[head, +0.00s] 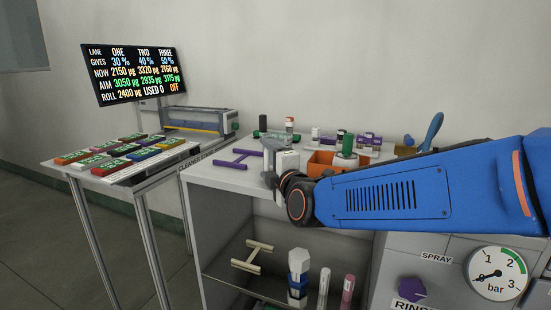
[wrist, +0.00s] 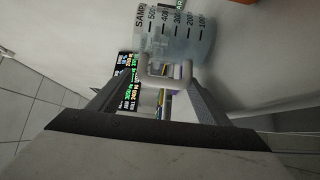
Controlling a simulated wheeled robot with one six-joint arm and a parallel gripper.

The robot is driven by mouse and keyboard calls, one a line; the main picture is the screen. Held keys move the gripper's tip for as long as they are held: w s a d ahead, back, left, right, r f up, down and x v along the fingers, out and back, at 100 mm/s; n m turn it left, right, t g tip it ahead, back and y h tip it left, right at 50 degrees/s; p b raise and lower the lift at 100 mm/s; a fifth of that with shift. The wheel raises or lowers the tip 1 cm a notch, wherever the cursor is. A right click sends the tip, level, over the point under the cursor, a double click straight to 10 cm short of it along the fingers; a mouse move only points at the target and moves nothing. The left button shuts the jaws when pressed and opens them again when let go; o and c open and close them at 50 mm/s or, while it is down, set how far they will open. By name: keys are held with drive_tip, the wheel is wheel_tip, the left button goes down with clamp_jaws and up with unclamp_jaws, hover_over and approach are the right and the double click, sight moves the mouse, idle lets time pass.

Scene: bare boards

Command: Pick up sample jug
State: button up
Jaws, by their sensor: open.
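The sample jug (wrist: 178,32) fills the upper middle of the wrist view. It is translucent, with dark graduation marks and a partly cut-off "SAMP" label. Its pale looped handle (wrist: 170,82) points towards my gripper (wrist: 162,92). My gripper is open, with one dark finger on each side of the handle. I cannot tell whether either finger touches it. In the head view, my blue arm reaches left over the white bench top, and my gripper (head: 271,164) is near its front edge, partly hidden. I cannot make out the jug clearly there.
An orange bin (head: 322,166), a purple H-shaped piece (head: 233,159) and several small bottles stand on the bench (head: 215,176). A lower shelf holds white and pink containers. A side table (head: 75,166) with coloured blocks and a lit display (head: 135,76) are at left.

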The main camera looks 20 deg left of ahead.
drive_tip(key=shift+x, duration=2.65)
drive_tip(key=c, duration=1.3)
